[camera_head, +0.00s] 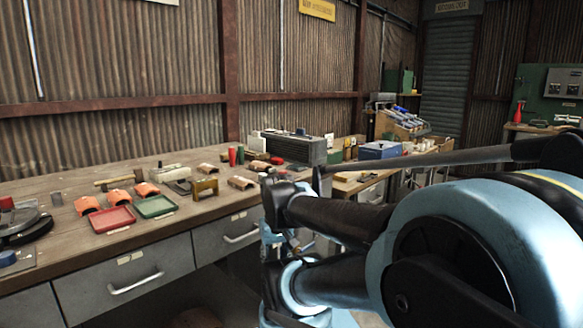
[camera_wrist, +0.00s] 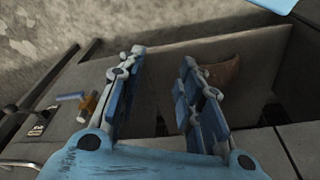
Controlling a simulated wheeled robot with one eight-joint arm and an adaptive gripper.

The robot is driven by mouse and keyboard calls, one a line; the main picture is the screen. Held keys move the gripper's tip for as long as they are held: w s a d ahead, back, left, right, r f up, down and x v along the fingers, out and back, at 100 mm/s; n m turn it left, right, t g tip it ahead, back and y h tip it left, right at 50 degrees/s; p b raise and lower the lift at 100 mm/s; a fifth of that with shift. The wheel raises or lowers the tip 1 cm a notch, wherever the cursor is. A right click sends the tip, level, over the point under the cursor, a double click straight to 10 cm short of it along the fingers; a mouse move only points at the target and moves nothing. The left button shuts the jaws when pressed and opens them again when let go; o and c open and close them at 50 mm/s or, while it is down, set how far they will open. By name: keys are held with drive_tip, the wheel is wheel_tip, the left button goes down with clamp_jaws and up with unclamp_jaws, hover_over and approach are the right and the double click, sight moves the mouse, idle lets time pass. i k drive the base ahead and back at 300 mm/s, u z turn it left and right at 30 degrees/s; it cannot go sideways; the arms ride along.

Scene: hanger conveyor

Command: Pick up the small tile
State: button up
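Several curved terracotta tiles lie on the workbench in the head view. One tile (camera_head: 87,204) is at the left behind the red tray, with another tile (camera_head: 119,197) and a third tile (camera_head: 145,188) beside it. More tiles lie further right, including one tile (camera_head: 241,182) near the bench's front edge. I cannot tell which one is the small tile. In the wrist view my gripper (camera_wrist: 162,60) is open, with its two blue fingers apart and nothing between them. It points at a grey surface; a brown thing (camera_wrist: 222,74) is partly hidden behind the right finger.
A red tray (camera_head: 112,219) and a green tray (camera_head: 155,206) lie near the front of the workbench (camera_head: 60,263). A brass block (camera_head: 205,188), a hammer (camera_head: 118,180) and a grey machine (camera_head: 296,149) are also on it. My arm fills the lower right of the head view.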

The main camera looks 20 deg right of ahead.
sight(257, 165)
drive_tip(key=z, duration=0.1)
drive_tip(key=k, duration=1.3)
drive_tip(key=z, duration=0.65)
drive_tip(key=i, duration=1.8)
drive_tip(key=u, duration=0.55)
